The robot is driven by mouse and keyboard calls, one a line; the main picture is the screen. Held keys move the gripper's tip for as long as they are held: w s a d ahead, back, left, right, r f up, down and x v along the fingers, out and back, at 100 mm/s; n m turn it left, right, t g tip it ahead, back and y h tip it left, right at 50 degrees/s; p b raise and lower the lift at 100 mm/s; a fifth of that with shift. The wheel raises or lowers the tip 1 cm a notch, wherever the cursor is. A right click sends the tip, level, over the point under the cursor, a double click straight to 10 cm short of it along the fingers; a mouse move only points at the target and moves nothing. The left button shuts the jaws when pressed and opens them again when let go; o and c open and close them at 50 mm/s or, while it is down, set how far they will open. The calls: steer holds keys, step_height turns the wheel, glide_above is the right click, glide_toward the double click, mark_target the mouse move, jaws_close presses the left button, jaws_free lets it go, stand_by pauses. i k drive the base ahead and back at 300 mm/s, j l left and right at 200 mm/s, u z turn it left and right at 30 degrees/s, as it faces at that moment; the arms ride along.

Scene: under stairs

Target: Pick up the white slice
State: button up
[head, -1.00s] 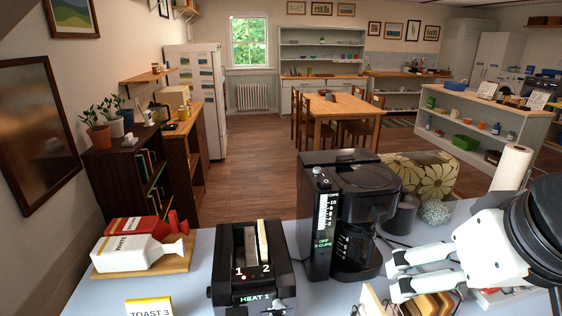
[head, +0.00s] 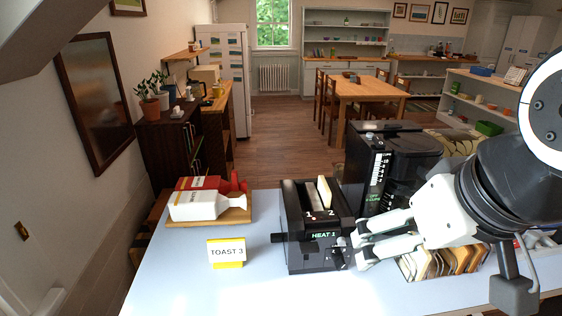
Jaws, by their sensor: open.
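A pale, whitish slice (head: 324,191) stands upright in slot 2 of the black toaster (head: 318,252), its top sticking out. A rack (head: 407,272) at the front right holds several slices in a row, from pale to dark brown. A pale slice (head: 416,264) is near its left end, partly hidden by my arm. I cannot tell which pale slice is the white one meant. My gripper (head: 362,240) is open and empty, its fingers pointing left at the toaster's right front corner, behind and left of the rack. Whether it touches the toaster is unclear.
A black coffee maker (head: 384,165) stands right behind my gripper. A "TOAST 3" sign (head: 227,252) is left of the toaster. The table's front left (head: 180,285) is clear.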

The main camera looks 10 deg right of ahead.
mark_target(324, 192)
steer(key=i+l+u, duration=0.15)
steer(key=l+u, duration=0.2)
steer(key=i+l+u, duration=0.1)
steer(key=l+u, duration=0.3)
